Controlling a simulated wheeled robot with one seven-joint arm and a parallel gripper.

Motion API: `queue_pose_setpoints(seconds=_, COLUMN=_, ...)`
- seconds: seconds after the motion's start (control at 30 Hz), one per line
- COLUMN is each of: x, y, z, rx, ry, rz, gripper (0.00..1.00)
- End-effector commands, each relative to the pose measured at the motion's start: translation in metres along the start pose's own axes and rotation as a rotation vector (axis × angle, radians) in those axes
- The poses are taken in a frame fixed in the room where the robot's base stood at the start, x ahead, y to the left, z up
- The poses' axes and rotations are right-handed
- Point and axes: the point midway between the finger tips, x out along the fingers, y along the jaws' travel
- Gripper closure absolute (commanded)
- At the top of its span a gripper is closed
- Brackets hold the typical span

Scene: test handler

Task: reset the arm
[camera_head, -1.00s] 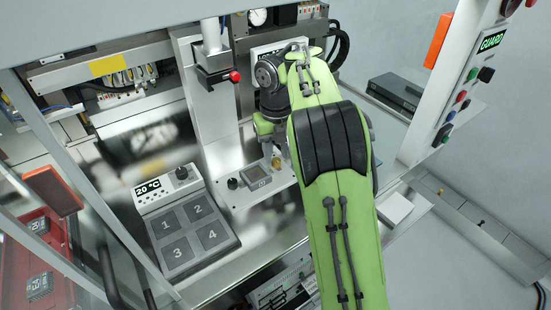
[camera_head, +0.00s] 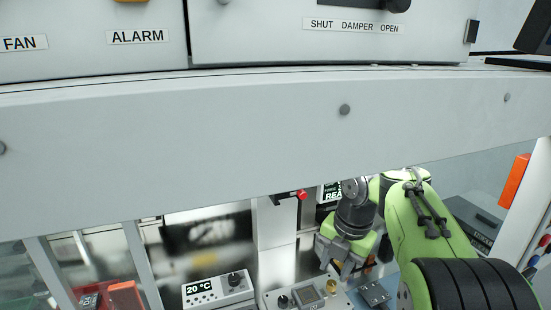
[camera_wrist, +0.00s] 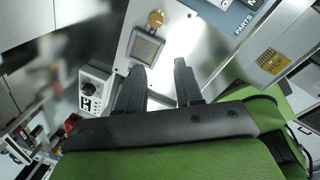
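My green and dark-grey arm reaches in from the lower right in the head view. My gripper (camera_head: 338,268) hangs under the cabinet's front edge, above the grey test panel (camera_head: 292,298). In the wrist view my gripper (camera_wrist: 160,68) has its two dark fingers apart with nothing between them. Beyond the fingers are a square socket (camera_wrist: 147,47) and a gold round knob (camera_wrist: 156,19) on the panel. The gripper looks clear of both, though its exact height is hard to tell.
A wide white cabinet beam (camera_head: 220,150) crosses the head view above the arm. A 20 °C unit (camera_head: 218,291) stands left of the panel. A red-tipped clamp (camera_head: 302,195) is behind my gripper. An orange plate (camera_head: 515,180) is at right.

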Motion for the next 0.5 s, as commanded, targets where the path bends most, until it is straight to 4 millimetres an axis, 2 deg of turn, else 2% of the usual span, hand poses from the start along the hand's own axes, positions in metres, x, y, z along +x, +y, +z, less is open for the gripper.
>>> queue_pose_setpoints(seconds=0.03, x=-0.01, y=-0.009, z=-0.019, rx=0.206, ry=-0.012, rz=0.049, gripper=0.65)
queue_pose_setpoints(seconds=0.1, x=-0.021, y=-0.022, z=-0.044, rx=0.529, ry=-0.017, rz=0.107, gripper=0.65)
queue_pose_setpoints(seconds=0.23, x=-0.028, y=-0.052, z=-0.093, rx=1.112, ry=-0.011, rz=0.205, gripper=0.65)
queue_pose_setpoints(seconds=0.4, x=-0.011, y=-0.105, z=-0.15, rx=1.836, ry=0.002, rz=0.343, gripper=0.65)
queue_pose_setpoints(seconds=0.5, x=0.005, y=-0.132, z=-0.171, rx=2.165, ry=0.01, rz=0.431, gripper=0.65)
